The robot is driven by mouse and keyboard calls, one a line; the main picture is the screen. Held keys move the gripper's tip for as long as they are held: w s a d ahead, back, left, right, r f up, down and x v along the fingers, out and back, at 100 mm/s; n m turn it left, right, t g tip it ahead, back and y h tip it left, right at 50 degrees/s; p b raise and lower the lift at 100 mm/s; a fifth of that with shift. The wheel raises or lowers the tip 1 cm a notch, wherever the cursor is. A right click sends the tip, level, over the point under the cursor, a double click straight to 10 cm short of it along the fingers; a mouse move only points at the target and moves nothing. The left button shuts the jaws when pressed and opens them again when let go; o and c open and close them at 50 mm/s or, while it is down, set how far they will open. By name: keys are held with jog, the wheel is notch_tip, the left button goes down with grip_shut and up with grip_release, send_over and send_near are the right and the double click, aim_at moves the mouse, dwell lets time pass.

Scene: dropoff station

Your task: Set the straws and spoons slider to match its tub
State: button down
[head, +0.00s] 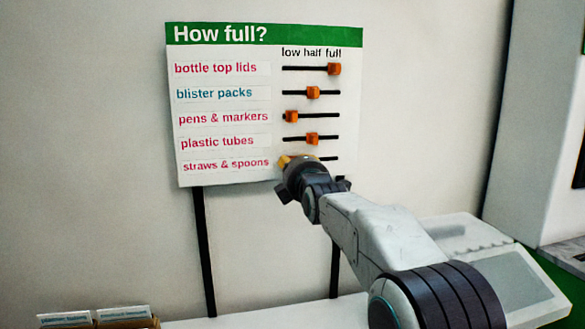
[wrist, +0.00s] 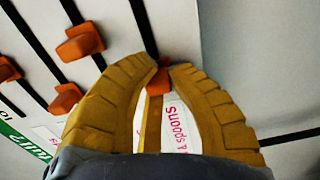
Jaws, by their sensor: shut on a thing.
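The "How full?" board (head: 222,110) stands upright, with the straws & spoons row (head: 226,164) at its bottom. My gripper (head: 287,161) is at the left, low end of that row. The row's slot (head: 329,159) shows only at its right end; my gripper hides the rest and the knob in the head view. In the wrist view my yellow fingers (wrist: 158,85) are closed around an orange knob (wrist: 157,80), with the "spoons" label just behind. The slot runs away upward from the knob. The straws and spoons tub cannot be made out.
The bottle top lids knob (head: 334,69) is at full. The blister packs knob (head: 313,92) and plastic tubes knob (head: 312,139) are near half. The pens & markers knob (head: 291,116) is at low. Labelled tubs (head: 97,319) show at the bottom left, their contents out of view.

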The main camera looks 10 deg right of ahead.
jog(key=shift+a+r, duration=0.15)
jog(key=shift+r, duration=0.2)
jog(key=c, duration=1.7)
grip_release()
jog(key=o, duration=0.3)
jog(key=shift+a+f, duration=0.1)
jog(key=shift+a, duration=0.1)
jog(key=o, duration=0.3)
jog(key=shift+d+f, duration=0.1)
jog(key=shift+f, duration=0.05)
jog(key=s, duration=1.2)
jog(key=shift+s, duration=0.1)
